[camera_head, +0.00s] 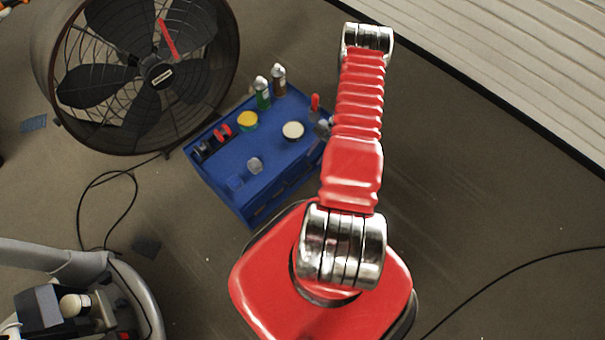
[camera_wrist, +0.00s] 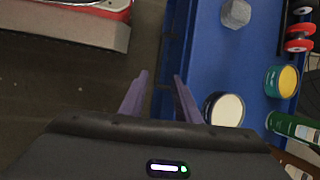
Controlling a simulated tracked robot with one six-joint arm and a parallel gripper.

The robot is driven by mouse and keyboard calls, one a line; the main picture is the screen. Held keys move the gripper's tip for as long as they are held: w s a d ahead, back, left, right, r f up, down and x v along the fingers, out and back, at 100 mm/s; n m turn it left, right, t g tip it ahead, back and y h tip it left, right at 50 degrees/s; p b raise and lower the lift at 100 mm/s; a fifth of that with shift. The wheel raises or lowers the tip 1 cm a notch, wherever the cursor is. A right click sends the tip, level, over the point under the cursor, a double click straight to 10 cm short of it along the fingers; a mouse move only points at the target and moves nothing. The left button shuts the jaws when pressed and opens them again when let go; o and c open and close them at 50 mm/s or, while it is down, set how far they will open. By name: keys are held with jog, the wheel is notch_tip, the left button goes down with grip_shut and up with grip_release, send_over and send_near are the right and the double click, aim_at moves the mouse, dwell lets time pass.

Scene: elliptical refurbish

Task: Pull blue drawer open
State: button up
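The blue drawer cabinet (camera_head: 275,150) stands on the floor left of my arm in the head view, with items on its top. Its drawer front faces the lower right and is partly hidden by my arm. In the wrist view the cabinet's blue top (camera_wrist: 205,65) fills the right side, and its darker front edge (camera_wrist: 172,50) runs down beside my gripper (camera_wrist: 160,85). The two purple fingers are apart, one over the floor and one close to the cabinet front. I cannot tell whether they touch a drawer or handle. My gripper is hidden in the head view.
A cream-lidded round tin (camera_wrist: 225,109), a yellow-lidded tin (camera_wrist: 283,80), a green bottle (camera_wrist: 290,127) and a grey hex piece (camera_wrist: 235,13) sit on top. A large fan (camera_head: 140,75) stands behind left, a vacuum-like machine (camera_head: 70,290) lower left. Cables cross the floor.

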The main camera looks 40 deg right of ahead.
aim_at(301, 176)
jog(key=shift+x, duration=6.9)
grip_shut()
